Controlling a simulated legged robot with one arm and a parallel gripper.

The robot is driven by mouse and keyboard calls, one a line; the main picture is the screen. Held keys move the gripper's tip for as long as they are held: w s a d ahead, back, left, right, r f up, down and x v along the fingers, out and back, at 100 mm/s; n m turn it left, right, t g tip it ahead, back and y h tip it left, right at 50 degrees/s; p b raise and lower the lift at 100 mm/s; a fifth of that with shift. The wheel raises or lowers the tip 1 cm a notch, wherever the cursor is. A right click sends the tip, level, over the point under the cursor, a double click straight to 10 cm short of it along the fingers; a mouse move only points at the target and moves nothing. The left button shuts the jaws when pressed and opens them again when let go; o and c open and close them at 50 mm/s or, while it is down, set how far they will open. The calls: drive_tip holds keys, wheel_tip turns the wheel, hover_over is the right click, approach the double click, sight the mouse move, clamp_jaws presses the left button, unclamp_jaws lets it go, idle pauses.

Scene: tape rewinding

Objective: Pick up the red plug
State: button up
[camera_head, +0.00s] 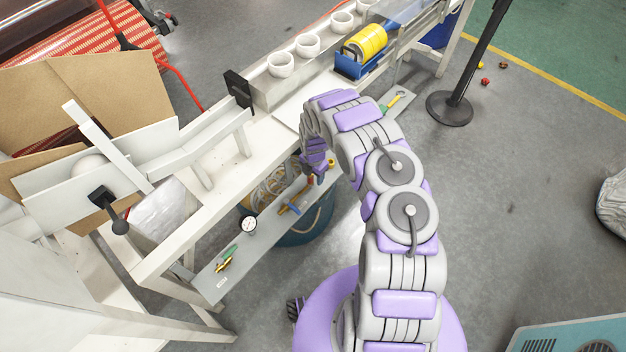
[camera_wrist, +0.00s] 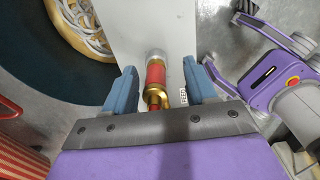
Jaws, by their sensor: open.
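The red plug (camera_wrist: 155,76) has a red body with brass-coloured ends. In the wrist view it lies between the two blue fingers of my gripper (camera_wrist: 159,68), with a gap on each side. My gripper is open and does not hold it. In the head view my gripper (camera_head: 315,165) is low over the grey shelf (camera_head: 235,262) along the front of the white bench. A small red bit of the plug (camera_head: 310,181) shows just below the fingers there; the rest is hidden.
On the shelf are a round gauge (camera_head: 249,224), a blue-handled piece (camera_head: 290,208) and a green-and-brass piece (camera_head: 228,258). A bin with coiled rope (camera_head: 272,190) stands under the bench. A yellow tape roll (camera_head: 366,42) sits in a blue holder. A black post (camera_head: 465,90) stands right.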

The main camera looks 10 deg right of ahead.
drive_tip(key=shift+a, duration=0.75)
drive_tip(key=shift+c, duration=0.3)
drive_tip(key=shift+a, duration=0.45)
drive_tip(key=shift+c, duration=1.4)
drive_tip(key=shift+d, duration=0.85)
drive_tip(key=c, duration=0.6)
clamp_jaws()
drive_tip(key=shift+a, duration=0.3)
